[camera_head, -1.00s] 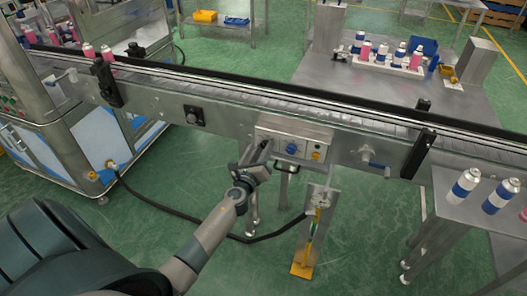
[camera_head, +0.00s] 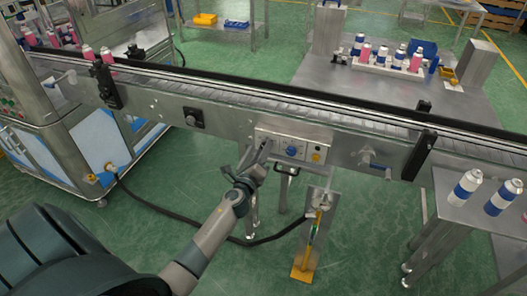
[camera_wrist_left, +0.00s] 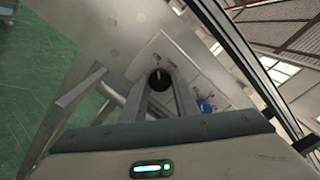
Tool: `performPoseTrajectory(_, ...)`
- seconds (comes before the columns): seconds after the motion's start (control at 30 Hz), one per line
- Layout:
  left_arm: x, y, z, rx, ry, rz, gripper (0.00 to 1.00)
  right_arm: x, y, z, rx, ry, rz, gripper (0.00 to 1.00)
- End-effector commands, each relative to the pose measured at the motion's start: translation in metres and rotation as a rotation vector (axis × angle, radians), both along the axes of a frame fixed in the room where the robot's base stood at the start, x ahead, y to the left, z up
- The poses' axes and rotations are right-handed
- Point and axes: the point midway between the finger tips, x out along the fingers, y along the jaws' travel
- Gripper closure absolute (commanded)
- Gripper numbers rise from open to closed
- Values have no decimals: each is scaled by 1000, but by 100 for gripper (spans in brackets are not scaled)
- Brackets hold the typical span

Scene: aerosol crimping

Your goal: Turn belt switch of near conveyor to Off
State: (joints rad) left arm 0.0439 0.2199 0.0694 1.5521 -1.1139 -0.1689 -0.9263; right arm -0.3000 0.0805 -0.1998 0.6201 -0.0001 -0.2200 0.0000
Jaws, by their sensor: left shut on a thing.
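The near conveyor's control box (camera_head: 293,136) is a grey panel on the side of the belt frame, in the middle of the head view. It carries a blue knob (camera_head: 292,151) and an orange-yellow button (camera_head: 316,156). My left gripper (camera_head: 263,153) is at the left end of this panel. In the left wrist view, the black belt switch (camera_wrist_left: 160,79) sits between the fingertips of my left gripper (camera_wrist_left: 160,92), which is shut on it. The blue knob (camera_wrist_left: 205,105) shows to its right there. In the head view the gripper largely hides the switch. My right gripper is not in view.
The near conveyor (camera_head: 230,91) runs across the whole head view. A metal post with a yellow foot (camera_head: 302,274) and a black hose (camera_head: 170,213) are below the box. A side table (camera_head: 452,208) with cans stands at the right.

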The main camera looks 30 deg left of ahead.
Motion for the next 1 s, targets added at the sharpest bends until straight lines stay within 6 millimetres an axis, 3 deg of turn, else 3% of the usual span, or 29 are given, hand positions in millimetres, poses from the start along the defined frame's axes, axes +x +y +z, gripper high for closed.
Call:
performPoseTrajectory(0.03, 0, 0, 0, -2, 0, 1, 70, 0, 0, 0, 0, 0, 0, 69)
performPoseTrajectory(0.1, 0, 0, 0, -1, 1, 1, 54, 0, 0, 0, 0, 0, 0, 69)
performPoseTrajectory(0.57, -4, -1, 0, 1, 0, 0, 54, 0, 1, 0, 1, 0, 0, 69)
performPoseTrajectory(0.77, -22, -5, -1, 2, 2, 0, 54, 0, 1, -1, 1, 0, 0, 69)
performPoseTrajectory(1.0, -60, -15, -2, 0, 2, -1, 54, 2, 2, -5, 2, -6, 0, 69)
